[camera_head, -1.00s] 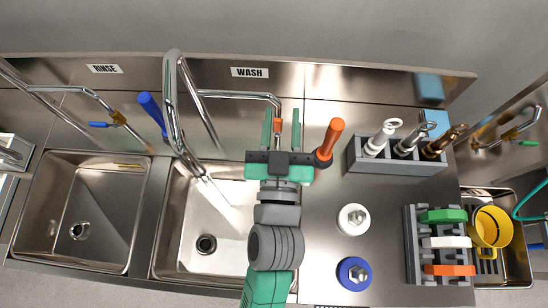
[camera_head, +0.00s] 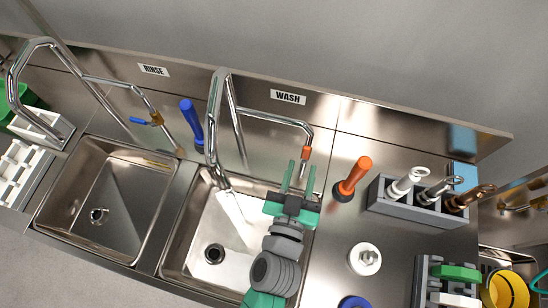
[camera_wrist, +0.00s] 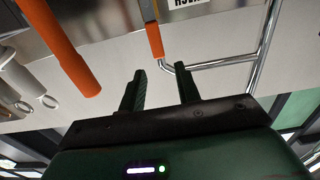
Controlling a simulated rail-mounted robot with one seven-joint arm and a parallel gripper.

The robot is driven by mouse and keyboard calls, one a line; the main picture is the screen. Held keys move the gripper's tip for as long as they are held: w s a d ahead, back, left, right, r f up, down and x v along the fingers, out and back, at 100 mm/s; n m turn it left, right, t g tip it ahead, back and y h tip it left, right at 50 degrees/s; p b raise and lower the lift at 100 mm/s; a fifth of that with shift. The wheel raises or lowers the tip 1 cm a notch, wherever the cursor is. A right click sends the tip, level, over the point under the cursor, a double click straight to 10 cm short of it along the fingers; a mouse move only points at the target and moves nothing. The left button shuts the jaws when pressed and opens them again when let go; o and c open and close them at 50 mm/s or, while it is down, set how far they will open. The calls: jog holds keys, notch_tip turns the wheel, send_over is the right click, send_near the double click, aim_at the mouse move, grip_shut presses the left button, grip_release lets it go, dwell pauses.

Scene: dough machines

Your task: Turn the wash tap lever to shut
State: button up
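The wash tap has a chrome pipe (camera_head: 275,116) below the WASH sign (camera_head: 288,97), with a short orange lever (camera_head: 306,153) at its right end. The lever also shows in the wrist view (camera_wrist: 155,40), just beyond my fingertips and slightly left of the gap's middle. My gripper (camera_head: 301,170) is open and empty, its fingers pointing toward the back wall just in front of the lever. In the wrist view, the gripper (camera_wrist: 159,72) shows a clear gap between both fingers and does not visibly touch the lever. A pale streak runs below the wash spout; I cannot tell whether it is water.
An orange handle (camera_head: 350,178) stands close right of my gripper, and a blue handle (camera_head: 191,125) stands farther left. A grey rack (camera_head: 415,205) with metal tools is at the right. The wash basin (camera_head: 180,235) lies below; the rinse tap has a blue lever (camera_head: 140,121).

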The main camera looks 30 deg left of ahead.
aim_at(307, 150)
jog(key=shift+p+x, duration=0.65)
jog(key=shift+x, duration=1.85)
grip_shut()
jog(key=a+f+n+b, duration=0.1)
jog(key=a+f+n, duration=0.1)
jog(key=n, duration=0.4)
jog(key=s+a+f+n+b, duration=0.1)
jog(key=a+f+n, duration=0.2)
jog(key=n, duration=0.3)
jog(key=a+f+n+b, duration=0.2)
jog(key=n, duration=0.3)
jog(key=shift+s+a+f+n, duration=0.15)
jog(key=shift+s+f+n, duration=0.25)
jog(key=shift+r, duration=0.2)
jog(key=shift+c, duration=0.2)
grip_release()
